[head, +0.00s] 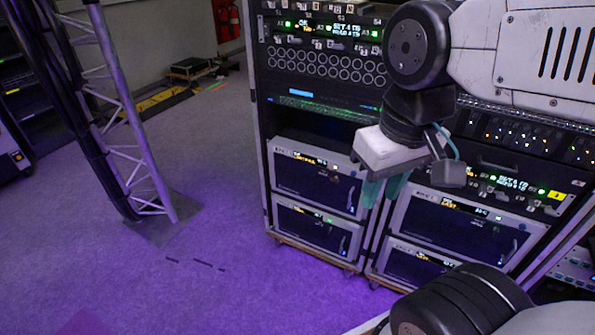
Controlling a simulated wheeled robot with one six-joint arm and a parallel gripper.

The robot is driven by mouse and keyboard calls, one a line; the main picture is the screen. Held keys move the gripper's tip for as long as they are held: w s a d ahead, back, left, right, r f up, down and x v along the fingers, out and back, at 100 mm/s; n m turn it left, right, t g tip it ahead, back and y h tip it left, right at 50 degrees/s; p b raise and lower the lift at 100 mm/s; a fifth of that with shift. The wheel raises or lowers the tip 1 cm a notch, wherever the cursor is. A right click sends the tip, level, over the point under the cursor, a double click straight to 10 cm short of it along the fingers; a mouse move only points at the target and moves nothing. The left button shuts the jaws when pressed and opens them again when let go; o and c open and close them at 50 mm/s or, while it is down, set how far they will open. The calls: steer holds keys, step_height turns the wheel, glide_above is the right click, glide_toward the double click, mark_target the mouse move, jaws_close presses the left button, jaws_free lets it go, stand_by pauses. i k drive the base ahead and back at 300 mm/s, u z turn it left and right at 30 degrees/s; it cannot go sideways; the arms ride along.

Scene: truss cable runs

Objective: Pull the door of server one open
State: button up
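Several server units with dark front doors sit low in two neighbouring racks. In the left rack are an upper server (312,184) and a lower server (305,228). In the right rack are an upper server (455,222) and a lower server (412,266). All their doors look shut. Their labels are too small for me to tell which is server one. My gripper (384,191) points down near the right edge of the upper left server. Its two teal fingers look apart, with nothing seen between them. Whether a finger touches the server or its handle is unclear.
Panels with lights and round sockets (325,65) fill the racks above the servers. A truss tower (130,120) with black cables stands on a floor plate at left. The purple-lit floor (215,200) between tower and racks is clear. A red extinguisher (228,20) hangs at the back.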

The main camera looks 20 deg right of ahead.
mark_target(299, 177)
steer(key=u, duration=0.55)
steer(key=k, duration=1.3)
steer(key=i, duration=0.45)
steer(key=z, duration=0.65)
steer(key=i, duration=1.2)
steer(key=u, duration=0.6)
